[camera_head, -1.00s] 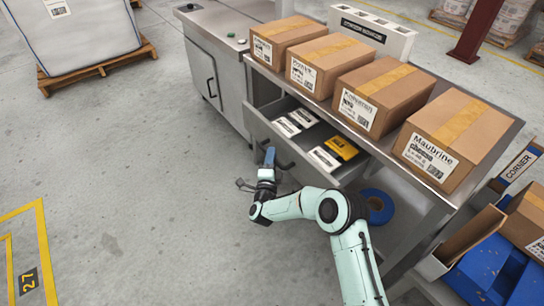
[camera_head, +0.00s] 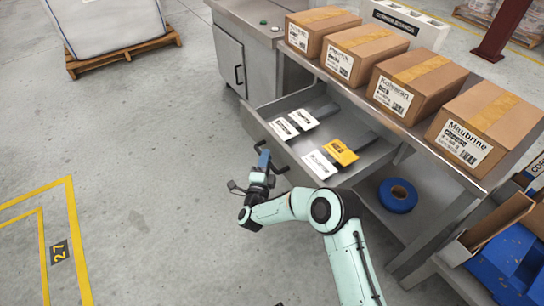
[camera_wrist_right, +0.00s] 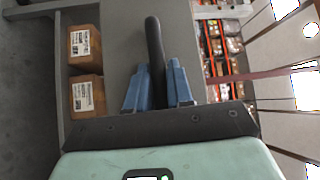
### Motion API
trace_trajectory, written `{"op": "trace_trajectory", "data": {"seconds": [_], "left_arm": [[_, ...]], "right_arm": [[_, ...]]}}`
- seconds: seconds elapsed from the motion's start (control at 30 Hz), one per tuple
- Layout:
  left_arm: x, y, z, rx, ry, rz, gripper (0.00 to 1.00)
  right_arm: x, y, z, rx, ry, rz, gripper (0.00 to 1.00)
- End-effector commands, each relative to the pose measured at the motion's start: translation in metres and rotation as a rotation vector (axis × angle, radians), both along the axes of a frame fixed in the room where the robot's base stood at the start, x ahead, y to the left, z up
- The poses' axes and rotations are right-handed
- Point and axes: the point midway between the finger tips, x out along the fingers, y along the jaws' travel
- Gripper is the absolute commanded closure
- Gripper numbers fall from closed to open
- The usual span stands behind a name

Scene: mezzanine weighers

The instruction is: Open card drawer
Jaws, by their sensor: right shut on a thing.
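The grey metal card drawer (camera_head: 262,128) is pulled well out from under the workbench. White cards (camera_head: 303,119) and a yellow card (camera_head: 341,152) lie inside it. Its dark bar handle (camera_head: 282,169) is on the drawer front. My right gripper (camera_head: 264,159) is at this handle, with its blue fingers closed around it. In the right wrist view the black handle (camera_wrist_right: 154,45) runs between the two blue fingertips (camera_wrist_right: 156,85) in front of the grey drawer front. The fingers hide part of the handle. My left gripper is not in view.
Several cardboard boxes (camera_head: 408,84) stand on the bench top above the drawer. A blue tape roll (camera_head: 398,195) is on the lower shelf. A grey cabinet (camera_head: 229,64) adjoins at the left. Blue bins (camera_head: 505,262) are at lower right. The floor left of my arm is clear.

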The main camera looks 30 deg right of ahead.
Motion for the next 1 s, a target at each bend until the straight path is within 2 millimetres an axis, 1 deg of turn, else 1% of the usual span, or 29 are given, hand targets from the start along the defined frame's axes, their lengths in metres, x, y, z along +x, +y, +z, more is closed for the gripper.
{"op": "trace_trajectory", "data": {"seconds": [0.03, 0.2, 0.63, 0.67, 0.7, 1.0], "left_arm": [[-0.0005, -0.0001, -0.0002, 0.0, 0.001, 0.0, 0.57], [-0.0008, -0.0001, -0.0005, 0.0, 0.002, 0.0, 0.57], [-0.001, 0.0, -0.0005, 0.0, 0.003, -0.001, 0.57], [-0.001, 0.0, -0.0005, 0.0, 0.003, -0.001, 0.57], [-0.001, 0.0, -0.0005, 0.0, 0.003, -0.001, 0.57], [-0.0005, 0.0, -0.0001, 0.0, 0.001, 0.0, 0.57]], "right_arm": [[-0.0004, 0.0045, -0.001, 0.001, 0.002, 0.002, 1.0], [-0.0009, 0.0115, -0.0008, 0.001, 0.002, 0.002, 1.0], [-0.0011, 0.013, -0.0006, 0.001, 0.001, 0.001, 1.0], [-0.0011, 0.013, -0.0007, 0.001, 0.001, 0.001, 0.69], [-0.0011, 0.0129, -0.0005, 0.001, 0.001, 0.001, 0.59], [-0.0017, 0.0133, -0.0003, 0.001, 0.001, 0.001, 0.59]]}}
